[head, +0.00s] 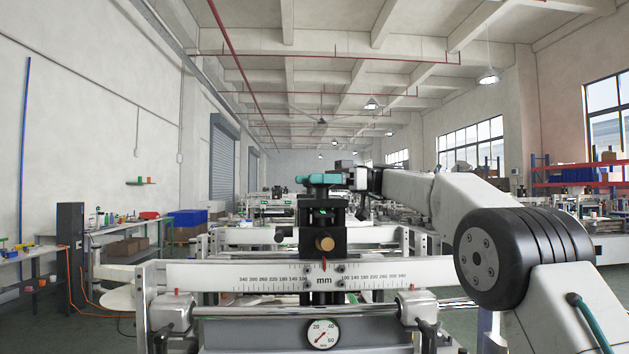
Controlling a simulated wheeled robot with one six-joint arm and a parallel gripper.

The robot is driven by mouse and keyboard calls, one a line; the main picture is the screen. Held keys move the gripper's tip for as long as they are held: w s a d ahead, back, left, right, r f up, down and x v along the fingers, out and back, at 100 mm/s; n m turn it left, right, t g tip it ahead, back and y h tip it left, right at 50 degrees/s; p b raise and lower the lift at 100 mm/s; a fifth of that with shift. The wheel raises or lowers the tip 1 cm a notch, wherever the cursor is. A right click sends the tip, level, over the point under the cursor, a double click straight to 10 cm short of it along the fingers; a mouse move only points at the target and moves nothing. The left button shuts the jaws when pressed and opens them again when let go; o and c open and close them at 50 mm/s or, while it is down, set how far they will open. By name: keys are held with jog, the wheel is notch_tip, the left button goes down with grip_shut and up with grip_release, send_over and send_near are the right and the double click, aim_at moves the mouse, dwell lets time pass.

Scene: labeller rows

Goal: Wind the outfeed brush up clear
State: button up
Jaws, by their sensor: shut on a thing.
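A black slide column (323,230) with a brass-coloured knob (325,243) stands at the middle of the white millimetre scale rail (220,275). My gripper (312,180), with teal fingers, reaches in from the right at the top of this column. The outfeed brush cannot be told apart in this view. A round dial (322,334) is on the grey housing below the rail.
Clamp blocks (172,312) flank the dial on the front bar. More machine rows stand behind. A workbench (130,232) with small items and blue bins (188,218) is at left. Grey floor (60,325) shows at left. My arm fills the right side.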

jog(key=o, duration=0.9)
jog(key=shift+o, duration=0.2)
jog(key=v, duration=0.8)
